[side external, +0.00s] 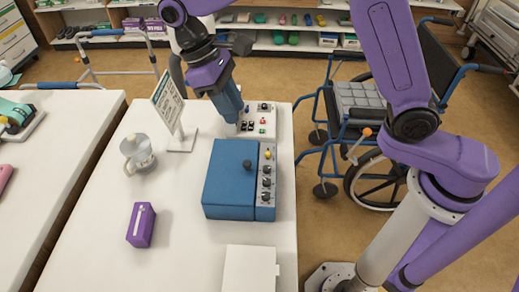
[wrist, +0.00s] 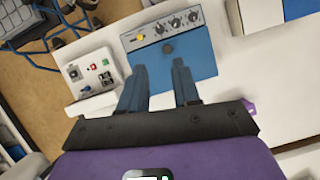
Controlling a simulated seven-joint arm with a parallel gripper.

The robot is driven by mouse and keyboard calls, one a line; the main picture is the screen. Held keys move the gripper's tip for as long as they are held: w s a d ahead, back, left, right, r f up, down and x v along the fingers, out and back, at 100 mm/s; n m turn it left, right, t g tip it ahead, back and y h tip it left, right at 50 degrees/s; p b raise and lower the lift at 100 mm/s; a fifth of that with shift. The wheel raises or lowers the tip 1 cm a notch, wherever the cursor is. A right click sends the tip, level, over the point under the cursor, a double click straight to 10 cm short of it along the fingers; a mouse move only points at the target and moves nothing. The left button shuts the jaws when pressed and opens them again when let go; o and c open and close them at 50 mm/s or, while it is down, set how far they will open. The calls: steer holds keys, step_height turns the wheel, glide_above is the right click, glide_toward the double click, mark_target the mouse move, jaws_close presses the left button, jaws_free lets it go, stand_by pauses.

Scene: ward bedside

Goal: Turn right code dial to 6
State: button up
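A blue box (side external: 230,180) with a grey control panel (side external: 260,204) stands on the white table. It also shows in the wrist view (wrist: 201,62). The panel carries a yellow knob (side external: 267,154) and a row of three dark dials (side external: 266,182), also visible in the wrist view (wrist: 176,22). Their settings are too small to read, and I cannot tell which is the right code dial. A black knob (side external: 246,164) sits on the lid. My gripper (wrist: 159,67) is open with nothing between its fingers. In the side view it is beyond the box, by a white switch panel.
The white switch panel (side external: 268,113) has red and green controls. A sign on a stand (side external: 170,105), a clear jug (side external: 138,155) and a purple box (side external: 141,225) stand left of the blue box. A white box (side external: 248,270) lies at the near edge. A wheelchair (side external: 365,100) is at the right.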

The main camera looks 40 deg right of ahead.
mark_target(266, 167)
steer(key=x, duration=1.7)
steer(key=shift+w+f, duration=0.1)
